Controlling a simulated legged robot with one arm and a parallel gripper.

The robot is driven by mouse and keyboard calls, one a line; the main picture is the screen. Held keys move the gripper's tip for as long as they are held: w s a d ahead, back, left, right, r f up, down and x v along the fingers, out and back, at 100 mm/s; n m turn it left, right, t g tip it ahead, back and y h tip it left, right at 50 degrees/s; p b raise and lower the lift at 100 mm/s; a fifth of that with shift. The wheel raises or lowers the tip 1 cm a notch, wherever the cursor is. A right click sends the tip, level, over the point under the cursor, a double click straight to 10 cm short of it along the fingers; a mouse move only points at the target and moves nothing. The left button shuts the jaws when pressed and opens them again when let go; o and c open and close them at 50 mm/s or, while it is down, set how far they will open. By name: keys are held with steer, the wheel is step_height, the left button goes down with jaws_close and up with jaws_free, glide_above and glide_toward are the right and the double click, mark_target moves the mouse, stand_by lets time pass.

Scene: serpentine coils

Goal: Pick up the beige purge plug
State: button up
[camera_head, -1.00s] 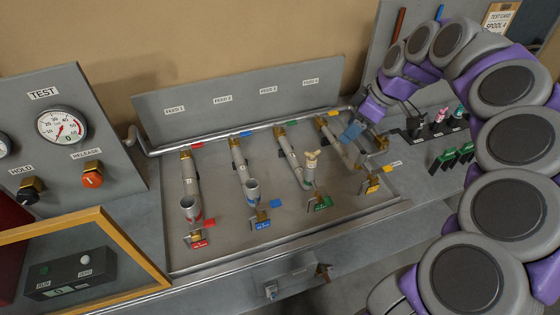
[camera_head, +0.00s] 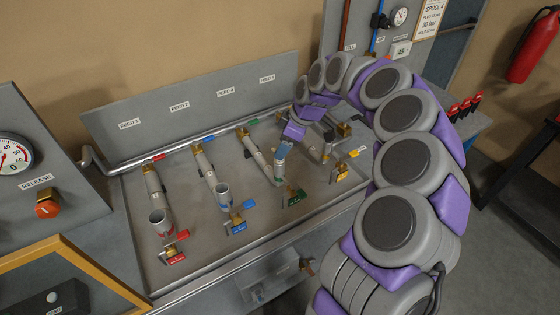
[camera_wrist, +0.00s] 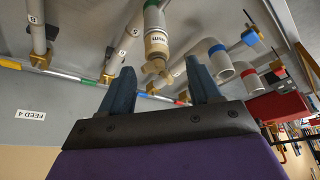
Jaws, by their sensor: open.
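The beige purge plug (camera_wrist: 157,45) with its winged knob sits in the end of the green-banded pipe (camera_wrist: 151,15) in the wrist view. The knob lies between and just beyond the two blue fingertips of my open gripper (camera_wrist: 162,84), with gaps visible on both sides. In the head view my gripper (camera_head: 283,150) is over the upturned end of the third pipe (camera_head: 279,172), and its fingers hide the plug.
Pipes with open cups stand to the left, one with a red band (camera_head: 160,222) and one with a blue band (camera_head: 223,195). Small valves with coloured tags (camera_head: 238,226) line the tray's front. A sloped panel with feed labels (camera_head: 190,100) stands behind.

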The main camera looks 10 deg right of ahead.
steer(key=shift+a+f, duration=0.25)
steer(key=shift+a, duration=0.2)
steer(key=shift+a+f, duration=0.2)
steer(key=shift+f, duration=0.05)
steer(key=f, duration=0.3)
steer(key=w+d+f+b, duration=0.1)
steer(key=shift+d+f, duration=0.1)
steer(key=shift+f, duration=0.05)
steer(key=shift+a, duration=0.4)
steer(key=shift+c, duration=0.3)
steer(key=shift+a, duration=0.5)
steer(key=shift+c, duration=2.2)
steer(key=shift+d, duration=0.4)
steer(key=c, duration=0.5)
jaws_close()
